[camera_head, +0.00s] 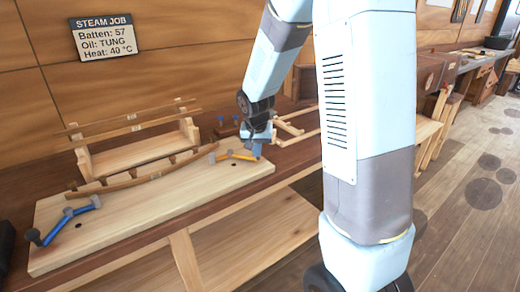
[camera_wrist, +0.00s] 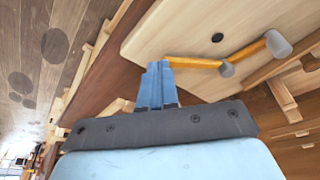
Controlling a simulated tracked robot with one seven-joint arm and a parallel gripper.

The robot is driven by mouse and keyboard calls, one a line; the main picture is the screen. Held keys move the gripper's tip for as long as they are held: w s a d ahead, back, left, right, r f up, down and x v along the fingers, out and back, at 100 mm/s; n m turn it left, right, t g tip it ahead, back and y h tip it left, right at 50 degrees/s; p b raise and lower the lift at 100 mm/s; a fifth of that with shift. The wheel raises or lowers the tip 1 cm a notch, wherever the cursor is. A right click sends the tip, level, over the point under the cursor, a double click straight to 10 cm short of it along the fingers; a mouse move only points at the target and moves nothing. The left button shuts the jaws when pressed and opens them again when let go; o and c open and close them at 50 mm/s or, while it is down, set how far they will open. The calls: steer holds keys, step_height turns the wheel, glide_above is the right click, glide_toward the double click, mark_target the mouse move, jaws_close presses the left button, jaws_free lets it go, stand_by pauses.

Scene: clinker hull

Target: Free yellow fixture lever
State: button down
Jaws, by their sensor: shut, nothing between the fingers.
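The yellow fixture lever (camera_head: 238,155) is at the right end of the pale wooden board (camera_head: 150,215), a bent yellow bar with grey ends. In the wrist view the yellow lever (camera_wrist: 250,50) runs from a grey cylinder at upper right, through a grey joint, to my fingers. My gripper (camera_wrist: 158,66) has its blue fingers shut and empty, beside the yellow lever's near end. Its fingers hide that end, and I cannot tell whether they touch it. In the head view my gripper (camera_head: 257,149) is low over the board's right end.
A similar blue lever (camera_head: 62,222) is at the board's left end. A curved wooden batten (camera_head: 150,178) lies along the board's back edge. A wooden rack (camera_head: 140,150) stands behind it. A sign (camera_head: 102,37) hangs on the wall. The board's middle is bare.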

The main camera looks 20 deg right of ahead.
steer(key=shift+w+d+f, duration=0.1)
steer(key=shift+w+d, duration=0.05)
steer(key=shift+w, duration=0.25)
